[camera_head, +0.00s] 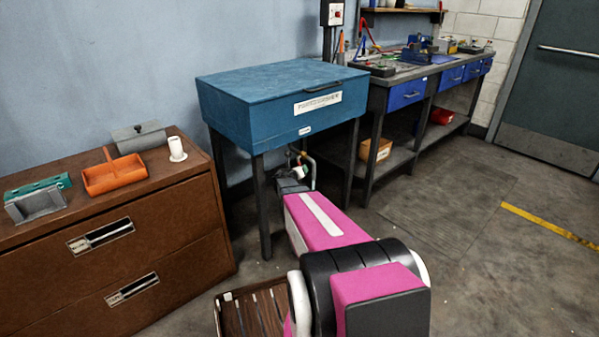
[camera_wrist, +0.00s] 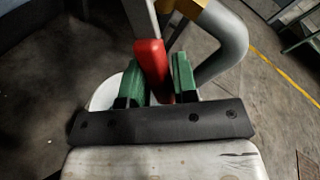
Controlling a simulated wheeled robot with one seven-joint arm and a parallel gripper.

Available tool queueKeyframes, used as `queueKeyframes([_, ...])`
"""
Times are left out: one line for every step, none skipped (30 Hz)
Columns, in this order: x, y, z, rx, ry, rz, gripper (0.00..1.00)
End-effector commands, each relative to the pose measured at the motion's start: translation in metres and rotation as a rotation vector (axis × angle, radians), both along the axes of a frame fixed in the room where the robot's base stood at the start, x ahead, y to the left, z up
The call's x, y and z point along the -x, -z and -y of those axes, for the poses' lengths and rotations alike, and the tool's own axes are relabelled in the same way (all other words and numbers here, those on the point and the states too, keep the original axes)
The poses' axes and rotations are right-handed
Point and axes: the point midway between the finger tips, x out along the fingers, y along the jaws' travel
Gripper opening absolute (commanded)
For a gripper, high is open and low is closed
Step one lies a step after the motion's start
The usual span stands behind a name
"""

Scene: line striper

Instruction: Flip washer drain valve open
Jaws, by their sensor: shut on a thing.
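The blue parts washer (camera_head: 285,95) stands on dark legs against the wall, its lid shut. My arm reaches under it, and my gripper (camera_head: 300,172) is partly hidden there by the arm and a leg. In the wrist view my gripper's green-padded fingers (camera_wrist: 158,82) are shut on the red handle of the drain valve (camera_wrist: 150,58). A grey curved drain pipe (camera_wrist: 225,45) with a brass-coloured fitting (camera_wrist: 190,8) is right beside the handle. The valve body is mostly out of sight, so its setting cannot be told.
A brown cabinet (camera_head: 150,235) at left holds an orange tray (camera_head: 113,174), a white cup (camera_head: 177,149) and grey and green boxes. A slatted crate (camera_head: 262,308) lies on the floor near my arm. A workbench (camera_head: 410,75) stands right of the washer. Floor at right is clear.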

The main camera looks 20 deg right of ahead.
Motion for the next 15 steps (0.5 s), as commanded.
queueKeyframes([0.008, -0.004, 0.002, 0.008, 0.014, -0.029, 0.0])
queueKeyframes([0.009, -0.005, 0.003, 0.016, 0.013, -0.053, 0.0])
queueKeyframes([0.01, -0.007, 0.003, 0.027, 0.013, -0.082, 0.0])
queueKeyframes([0.011, -0.007, 0.003, 0.034, 0.013, -0.103, 0.0])
queueKeyframes([0.012, -0.008, 0.004, 0.041, 0.012, -0.123, 0.0])
queueKeyframes([0.013, -0.009, 0.004, 0.05, 0.013, -0.149, 0.0])
queueKeyframes([0.014, -0.01, 0.004, 0.057, 0.013, -0.167, 0.0])
queueKeyframes([0.014, -0.011, 0.004, 0.062, 0.012, -0.184, 0.0])
queueKeyframes([0.015, -0.012, 0.005, 0.071, 0.012, -0.204, 0.0])
queueKeyframes([0.015, -0.012, 0.005, 0.076, 0.013, -0.22, 0.0])
queueKeyframes([0.016, -0.013, 0.005, 0.081, 0.013, -0.234, 0.0])
queueKeyframes([0.016, -0.014, 0.005, 0.087, 0.013, -0.249, 0.0])
queueKeyframes([0.017, -0.015, 0.005, 0.091, 0.013, -0.26, 0.0])
queueKeyframes([0.017, -0.015, 0.006, 0.094, 0.012, -0.27, 0.0])
queueKeyframes([0.017, -0.016, 0.006, 0.098, 0.012, -0.281, 0.0])
